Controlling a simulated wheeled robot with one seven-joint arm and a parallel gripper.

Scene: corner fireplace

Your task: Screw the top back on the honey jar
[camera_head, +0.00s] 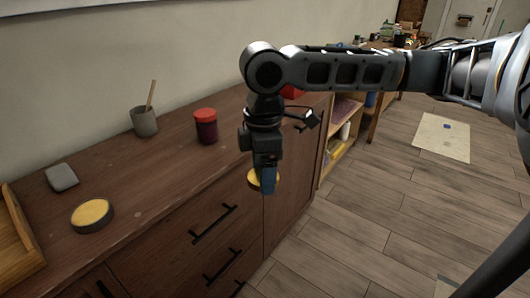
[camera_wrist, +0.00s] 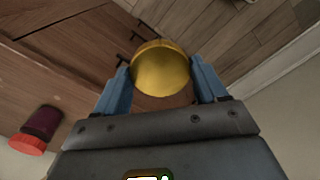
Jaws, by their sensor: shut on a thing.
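My gripper (camera_head: 268,182) points down by the front edge of the wooden cabinet. It is shut on a round, golden-yellow lid (camera_head: 254,180). In the wrist view the lid (camera_wrist: 160,70) sits between the two blue fingers. A low, round, dark-sided thing with a yellow top (camera_head: 92,214) stands on the cabinet top at left, well apart from the gripper. I cannot tell whether it is the open honey jar. A dark red jar with a red lid (camera_head: 205,126) stands farther back, left of my gripper; it also shows in the wrist view (camera_wrist: 40,122).
The cabinet top (camera_head: 150,190) is bare between these things. A grey cup with a wooden stick (camera_head: 145,121), a grey block (camera_head: 62,177) and a wooden tray edge (camera_head: 18,235) are at left. Drawer handles (camera_head: 213,222) stick out in front. A shelf (camera_head: 345,140) stands at right.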

